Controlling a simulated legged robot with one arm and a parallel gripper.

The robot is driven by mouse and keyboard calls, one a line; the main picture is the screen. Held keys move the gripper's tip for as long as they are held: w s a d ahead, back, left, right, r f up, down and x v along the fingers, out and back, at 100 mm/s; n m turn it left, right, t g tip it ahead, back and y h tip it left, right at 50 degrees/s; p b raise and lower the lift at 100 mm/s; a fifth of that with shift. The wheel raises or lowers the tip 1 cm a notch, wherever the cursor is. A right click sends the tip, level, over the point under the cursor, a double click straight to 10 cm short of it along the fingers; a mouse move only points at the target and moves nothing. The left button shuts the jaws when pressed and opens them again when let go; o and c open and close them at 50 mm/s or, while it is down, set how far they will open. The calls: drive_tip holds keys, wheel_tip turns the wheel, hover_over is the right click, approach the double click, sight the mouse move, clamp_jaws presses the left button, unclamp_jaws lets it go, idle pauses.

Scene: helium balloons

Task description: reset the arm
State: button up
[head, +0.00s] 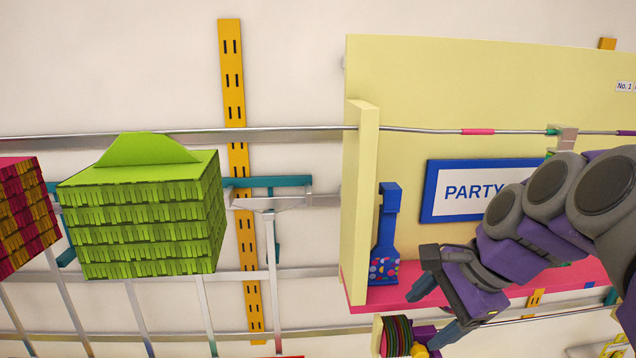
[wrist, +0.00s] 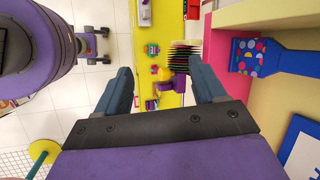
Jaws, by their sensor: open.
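My gripper (head: 432,312) is at the lower right of the head view, at the end of my purple and grey arm. In the wrist view my gripper (wrist: 163,88) has its two blue-grey fingers spread apart with nothing between them. The arm hides part of the sign and shelf.
A blue dispenser with coloured dots (head: 385,270) stands on the shelf, close to my gripper. A green fringed box (head: 150,225) and a red-and-yellow one (head: 25,215) hang at left. A yellow surface (wrist: 155,40) with small items lies beyond the fingers.

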drive_tip(key=s+a+f+n+g+h, duration=0.3)
drive_tip(key=s+f+n+g+h, duration=0.15)
drive_tip(key=s+f+n, duration=1.4)
drive_tip(key=s+f+m+b, duration=0.2)
drive_tip(key=f+b, duration=1.1)
drive_tip(key=f, duration=0.1)
drive_tip(key=s+f+m+b, duration=0.2)
drive_tip(key=f+b, duration=1.2)
drive_tip(key=shift+s+b, duration=0.3)
drive_tip(key=shift+s, duration=0.05)
